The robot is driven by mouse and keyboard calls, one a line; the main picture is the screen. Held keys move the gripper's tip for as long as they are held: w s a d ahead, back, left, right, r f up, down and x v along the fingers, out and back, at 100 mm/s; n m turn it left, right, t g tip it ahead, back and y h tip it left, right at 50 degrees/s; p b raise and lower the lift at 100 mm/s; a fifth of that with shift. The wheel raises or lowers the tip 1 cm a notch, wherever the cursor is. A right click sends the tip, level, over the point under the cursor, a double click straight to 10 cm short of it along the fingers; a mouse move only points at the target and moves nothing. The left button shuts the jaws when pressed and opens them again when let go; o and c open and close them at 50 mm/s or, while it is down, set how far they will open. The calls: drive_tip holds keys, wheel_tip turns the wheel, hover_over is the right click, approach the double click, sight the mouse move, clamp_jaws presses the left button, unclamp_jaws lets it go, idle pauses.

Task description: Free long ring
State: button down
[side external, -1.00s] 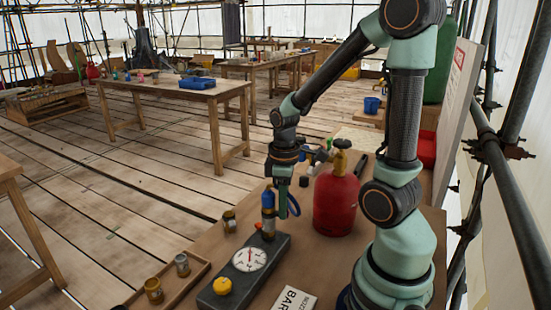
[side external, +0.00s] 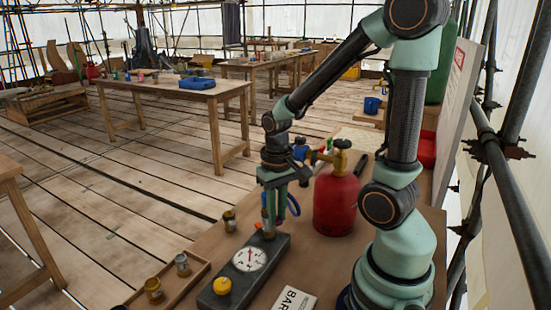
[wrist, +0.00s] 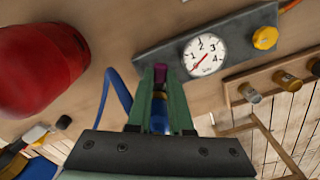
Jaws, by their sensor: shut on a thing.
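My gripper (side external: 270,222) points straight down at the back end of the grey gauge block (side external: 215,293). Its green fingers are closed around an upright blue torch-like body, mostly hidden by them; some blue shows between the fingers in the wrist view (wrist: 158,118). A small purple-pink piece (wrist: 162,70) shows at the fingertips. A blue hose (side external: 293,204) loops out beside the fingers. Small ring-like cups stand to the left: a dark and brass one (side external: 229,221), a grey one (side external: 182,264) and a brass one (side external: 153,289). I cannot tell which is the long ring.
A red gas cylinder (side external: 336,203) with a brass valve stands close right of my gripper. The block carries a white dial (side external: 249,259) and a yellow knob (side external: 222,286). A wooden tray (side external: 196,274) lies left, a printed card (side external: 294,299) in front.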

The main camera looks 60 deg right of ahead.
drive_tip(key=shift+w+a+m, duration=0.15)
drive_tip(key=shift+m, duration=0.45)
drive_tip(key=c, duration=0.8)
unclamp_jaws()
wheel_tip(320, 180, up, 12)
drive_tip(key=shift+a+r, duration=0.1)
drive_tip(key=w+a+r+n+t, duration=0.1)
drive_tip(key=a+n+t, duration=0.4)
drive_tip(key=a+n, duration=0.1)
drive_tip(key=shift+w+a+r+n+t, duration=0.2)
drive_tip(key=shift+a+r+n+t, duration=0.15)
drive_tip(key=shift+a, duration=0.3)
drive_tip(key=shift+f, duration=0.1)
